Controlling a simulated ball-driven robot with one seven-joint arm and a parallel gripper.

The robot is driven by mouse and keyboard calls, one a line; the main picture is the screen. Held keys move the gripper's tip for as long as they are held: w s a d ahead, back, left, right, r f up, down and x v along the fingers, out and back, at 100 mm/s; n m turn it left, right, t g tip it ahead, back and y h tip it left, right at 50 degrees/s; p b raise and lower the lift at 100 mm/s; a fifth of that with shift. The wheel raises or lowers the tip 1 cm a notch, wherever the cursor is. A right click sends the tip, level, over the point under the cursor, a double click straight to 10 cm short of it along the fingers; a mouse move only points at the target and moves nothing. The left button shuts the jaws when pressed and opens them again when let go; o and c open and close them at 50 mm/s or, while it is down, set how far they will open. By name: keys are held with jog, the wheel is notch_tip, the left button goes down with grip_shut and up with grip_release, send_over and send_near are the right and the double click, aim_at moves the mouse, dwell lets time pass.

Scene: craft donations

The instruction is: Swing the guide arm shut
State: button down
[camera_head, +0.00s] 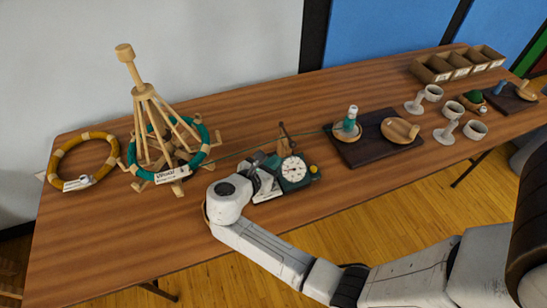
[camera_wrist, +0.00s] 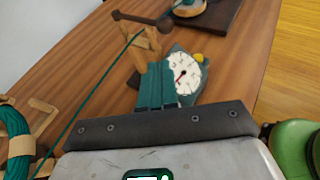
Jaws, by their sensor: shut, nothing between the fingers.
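The yarn counter (camera_head: 297,172) is a green box with a white dial and a yellow knob on the table's near side. Its dial (camera_wrist: 185,73) shows just beyond my gripper in the wrist view. A dark guide arm (camera_head: 285,134) with a knobbed end stands out by the counter's wooden post (camera_head: 282,149); it also shows in the wrist view (camera_wrist: 140,19), sticking out to the left at the top. Green yarn runs by the post. My gripper (camera_head: 268,181) is shut and empty beside the counter, below the guide arm in the wrist view (camera_wrist: 155,68). I cannot tell whether it touches the counter.
A wooden swift (camera_head: 147,100) with a green skein (camera_head: 131,152) and a yellow skein ring (camera_head: 57,158) stand left. A dark board (camera_head: 370,151) with a yarn cone and wooden bowl, pale cups (camera_head: 445,133) and a divided wooden box (camera_head: 433,75) lie right. The table's front is clear.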

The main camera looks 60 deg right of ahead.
jog(key=b+v, duration=0.1)
jog(key=v, duration=0.9)
jog(key=c, duration=1.8)
grip_release()
jog(key=shift+w+a, duration=0.1)
jog(key=shift+w, duration=0.05)
